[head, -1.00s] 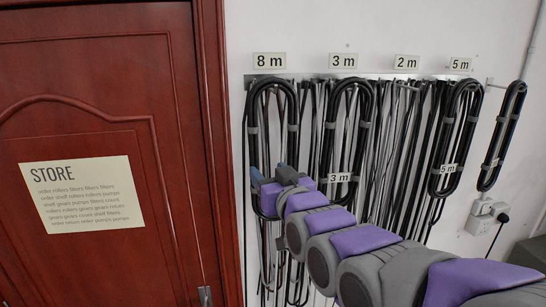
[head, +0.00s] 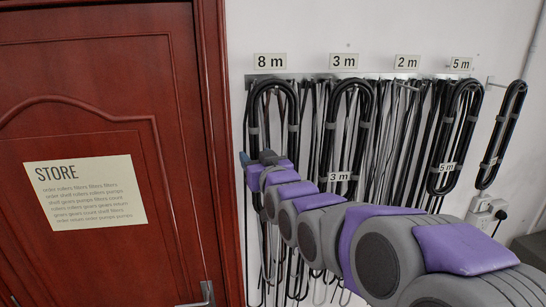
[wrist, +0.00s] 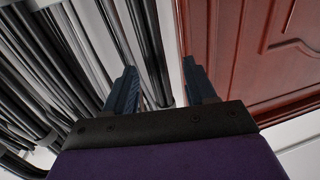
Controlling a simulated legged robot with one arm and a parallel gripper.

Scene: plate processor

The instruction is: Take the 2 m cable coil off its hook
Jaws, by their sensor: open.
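The "2 m" sign (head: 406,62) is on the white wall, between the "3 m" and "5 m" signs. Below it a bare-looking hook (head: 405,85) sticks out, with thin dark cables hanging behind it; I cannot make out a thick coil there. A separate black coil (head: 503,135) hangs on its own hook at far right; its small tag is unreadable. My gripper (head: 256,160) is at the left, in front of the 8 m coil (head: 252,120), well away from the 2 m hook.
A 3 m coil (head: 366,125) and a 5 m coil (head: 440,150) hang on either side of the 2 m place. Many loose cables hang close behind. A red door (head: 100,250) stands left of the rack. A socket with a plug (head: 490,212) is at right.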

